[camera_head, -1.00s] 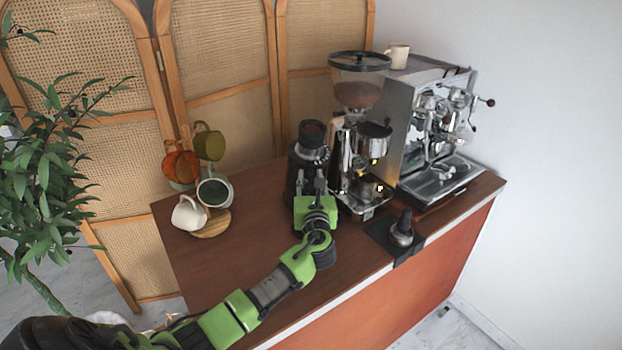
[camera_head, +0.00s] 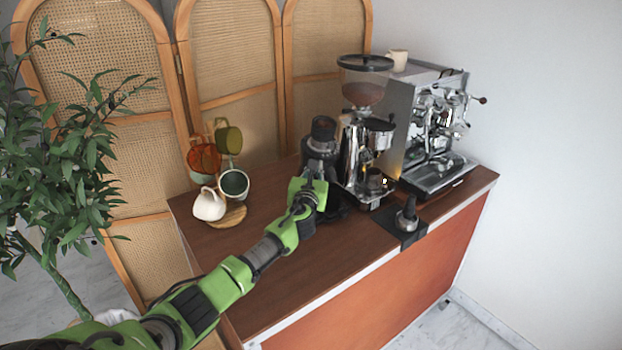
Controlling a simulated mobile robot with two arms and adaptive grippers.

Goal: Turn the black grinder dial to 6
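The black grinder (camera_head: 322,132) stands upright on the brown counter, left of the silver grinder. My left gripper (camera_head: 309,176) is right at the front of its body, below the dark upper cup. The green hand and wrist cover the lower front of the grinder. The dial and its numbers cannot be made out. I cannot tell whether the fingers touch the dial, or whether they are open or shut. My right gripper is not in view.
Close on the right stand the silver grinder (camera_head: 356,146) with its bean hopper and the espresso machine (camera_head: 425,125). A tamper (camera_head: 407,216) sits on a black mat in front. Mugs on a wooden stand (camera_head: 229,216) are to the left. The counter's front left is clear.

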